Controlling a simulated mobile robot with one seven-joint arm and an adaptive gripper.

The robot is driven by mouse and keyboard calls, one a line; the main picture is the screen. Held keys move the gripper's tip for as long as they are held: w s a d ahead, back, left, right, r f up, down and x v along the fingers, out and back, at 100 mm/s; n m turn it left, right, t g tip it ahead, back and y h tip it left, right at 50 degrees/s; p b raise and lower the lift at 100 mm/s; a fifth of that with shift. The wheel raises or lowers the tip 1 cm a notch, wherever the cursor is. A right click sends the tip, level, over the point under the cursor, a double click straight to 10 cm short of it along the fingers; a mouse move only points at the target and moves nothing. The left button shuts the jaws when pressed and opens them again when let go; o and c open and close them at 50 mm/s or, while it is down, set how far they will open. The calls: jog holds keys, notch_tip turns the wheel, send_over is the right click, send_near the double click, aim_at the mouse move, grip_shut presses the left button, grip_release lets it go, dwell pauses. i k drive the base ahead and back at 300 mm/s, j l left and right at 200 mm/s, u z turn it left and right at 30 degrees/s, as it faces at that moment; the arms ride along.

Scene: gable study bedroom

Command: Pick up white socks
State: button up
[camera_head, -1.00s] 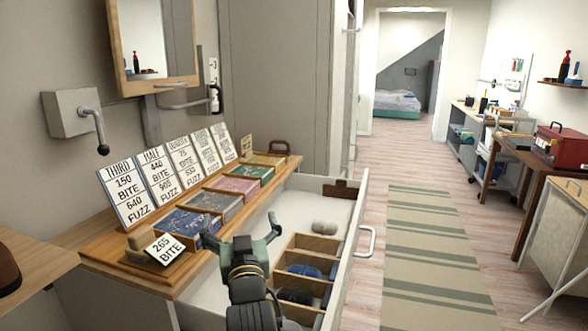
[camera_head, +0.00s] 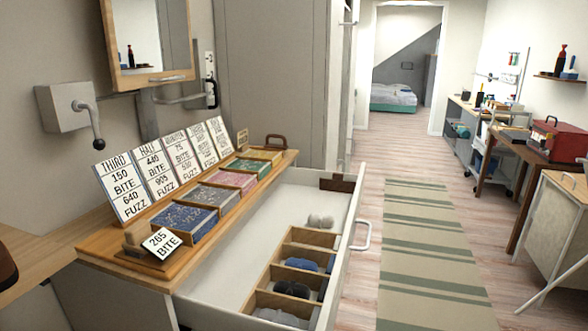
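A rolled pair of whitish socks (camera_head: 320,221) lies in the open white drawer (camera_head: 246,262), on the bare floor toward its far end, just beyond the wooden divider box (camera_head: 283,247). The divider's compartments hold blue rolled socks (camera_head: 301,264), dark navy socks (camera_head: 292,289) and, nearest me, pale grey socks (camera_head: 280,317) cut by the picture's lower area. My gripper is not in view, so its state and any held thing are hidden.
The rug is clear. A red box (camera_head: 557,139) sits on a right-hand table.

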aim_at(322, 219)
jog(key=i+l+z, duration=0.1)
jog(key=z, duration=0.25)
jog(key=i+z, duration=0.1)
jog(key=z, duration=0.25)
jog(key=i+z, duration=0.15)
jog(key=z, duration=0.2)
jog(key=i, duration=4.35)
jog(key=i+u, duration=0.15)
jog(key=i, duration=0.5)
jog(key=i+l+u, duration=0.1)
jog(key=i, duration=0.6)
jog(key=u, duration=1.5)
jog(key=l, duration=0.1)
